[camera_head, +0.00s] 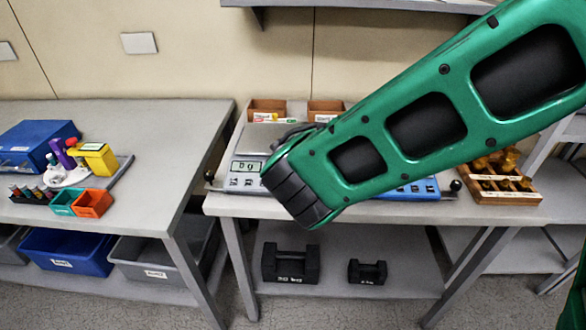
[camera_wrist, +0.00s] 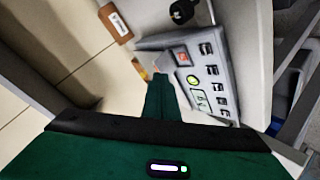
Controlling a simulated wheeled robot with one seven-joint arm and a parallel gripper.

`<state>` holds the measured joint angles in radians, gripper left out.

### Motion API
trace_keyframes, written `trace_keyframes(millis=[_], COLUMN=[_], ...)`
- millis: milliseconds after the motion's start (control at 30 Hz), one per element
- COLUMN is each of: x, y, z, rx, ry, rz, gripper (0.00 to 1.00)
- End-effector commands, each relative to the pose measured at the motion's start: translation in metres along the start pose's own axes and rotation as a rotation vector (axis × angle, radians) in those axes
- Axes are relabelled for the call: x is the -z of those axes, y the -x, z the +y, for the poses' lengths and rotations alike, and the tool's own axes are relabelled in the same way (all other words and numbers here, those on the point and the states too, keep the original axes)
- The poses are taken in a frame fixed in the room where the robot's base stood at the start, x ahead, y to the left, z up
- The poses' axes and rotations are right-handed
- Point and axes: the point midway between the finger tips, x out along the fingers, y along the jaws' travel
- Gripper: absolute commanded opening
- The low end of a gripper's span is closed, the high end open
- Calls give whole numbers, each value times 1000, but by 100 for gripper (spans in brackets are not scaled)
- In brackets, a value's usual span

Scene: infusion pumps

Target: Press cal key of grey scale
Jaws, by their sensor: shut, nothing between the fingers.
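The grey scale (camera_head: 246,170) stands at the left end of the right-hand table, its display reading about "0 g". Small keys line its front panel. My arm covers its right part in the head view. In the wrist view a grey panel, apparently this scale's (camera_wrist: 222,62), shows tilted, with a red square, a yellow round spot, a greenish display and a row of dark keys. The key labels are too small to read, so I cannot tell which is cal. My gripper (camera_wrist: 160,80) is shut and empty, its green fingertips beside the panel's left edge in the picture. Contact is not visible.
A blue scale (camera_head: 418,188) stands right of it, partly behind my arm. Wooden boxes (camera_head: 267,107) stand at the table's back. A wooden rack (camera_head: 496,182) of brass-coloured weights is at the right. Dark weights (camera_head: 291,264) sit on the lower shelf. The left table (camera_head: 150,135) holds bins.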

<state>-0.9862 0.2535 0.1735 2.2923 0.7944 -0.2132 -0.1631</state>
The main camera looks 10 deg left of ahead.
Motion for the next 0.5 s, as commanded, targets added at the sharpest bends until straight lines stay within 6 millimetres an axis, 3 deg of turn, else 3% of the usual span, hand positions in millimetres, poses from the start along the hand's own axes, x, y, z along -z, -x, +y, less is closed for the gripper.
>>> trace_keyframes(millis=[200, 500], x=[-12, -17], y=[-16, -23], z=[-11, -16], rx=[-1, -1], ry=[1, -1], rz=[-1, 1], gripper=[0, 0])
